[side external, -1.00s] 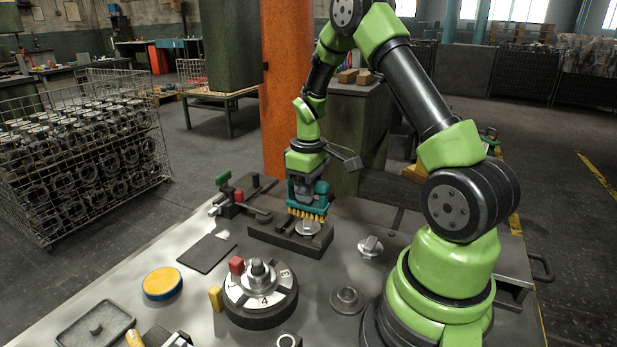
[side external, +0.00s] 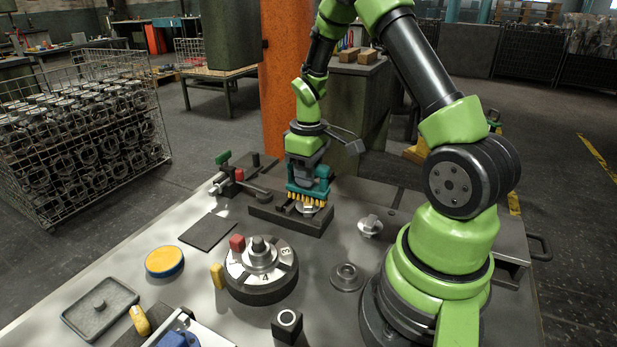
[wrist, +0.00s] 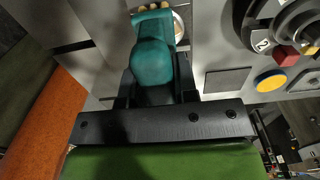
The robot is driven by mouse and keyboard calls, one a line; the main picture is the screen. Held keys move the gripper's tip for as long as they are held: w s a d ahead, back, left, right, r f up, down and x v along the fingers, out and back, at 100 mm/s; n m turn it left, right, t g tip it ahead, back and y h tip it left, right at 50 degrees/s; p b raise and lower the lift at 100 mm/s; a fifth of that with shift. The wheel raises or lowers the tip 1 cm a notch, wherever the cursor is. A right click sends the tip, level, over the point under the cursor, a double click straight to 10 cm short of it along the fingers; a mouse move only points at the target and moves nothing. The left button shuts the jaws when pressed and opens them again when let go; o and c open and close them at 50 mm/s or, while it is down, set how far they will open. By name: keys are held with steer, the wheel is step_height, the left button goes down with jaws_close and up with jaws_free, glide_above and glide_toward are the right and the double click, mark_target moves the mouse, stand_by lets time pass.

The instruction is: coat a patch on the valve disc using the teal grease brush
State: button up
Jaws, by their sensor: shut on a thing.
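My gripper (side external: 306,174) is shut on the teal grease brush (side external: 308,187), holding it with its yellow bristles pointing down. The valve disc (side external: 308,210) is a pale metal round on a dark block (side external: 262,217). The bristles are right over the disc and hide part of it; whether they touch it, I cannot tell. In the wrist view the brush's teal body (wrist: 152,62) sits between the dark fingers, and a pale round edge (wrist: 179,27), likely the disc, shows beside it. No coated patch can be made out.
A numbered rotary fixture (side external: 260,283), a yellow-topped round tin (side external: 164,261), a grey tray (side external: 75,318) and a flat dark pad (side external: 208,232) lie nearer. A metal part (side external: 369,226) stands right.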

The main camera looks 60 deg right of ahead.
steer(key=shift+w+d, duration=0.3)
steer(key=shift+d, duration=0.3)
steer(key=shift+w+d, duration=0.25)
steer(key=shift+d, duration=0.3)
steer(key=shift+w+d+r, duration=0.1)
steer(key=shift+d+r, duration=0.05)
step_height(320, 180, up, 8)
steer(key=shift+f, duration=0.25)
